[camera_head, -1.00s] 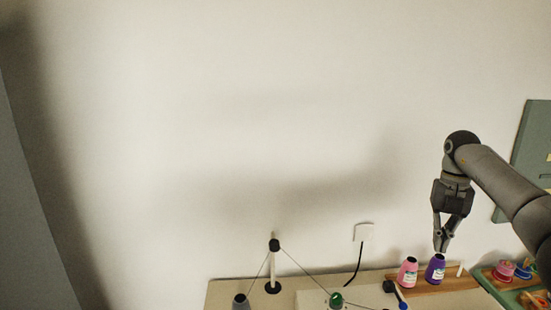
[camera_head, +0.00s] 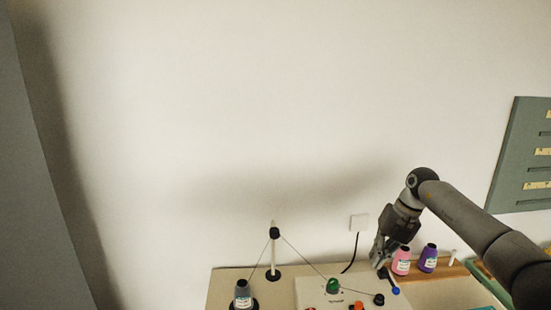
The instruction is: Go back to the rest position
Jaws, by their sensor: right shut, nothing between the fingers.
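My right gripper (camera_head: 379,262) is shut and empty. It hangs tilted down over the back of the counter, just left of the pink cone (camera_head: 401,262); I cannot tell whether it touches anything there. My right arm comes in from the right edge. My left gripper is not in view.
The pink cone and a purple cone (camera_head: 428,259) stand on a wooden strip. A grey cone (camera_head: 243,293) stands at left by a thread stand (camera_head: 273,250). A pale box (camera_head: 312,288) bears a green knob (camera_head: 333,286). A green wall panel (camera_head: 517,165) hangs at right.

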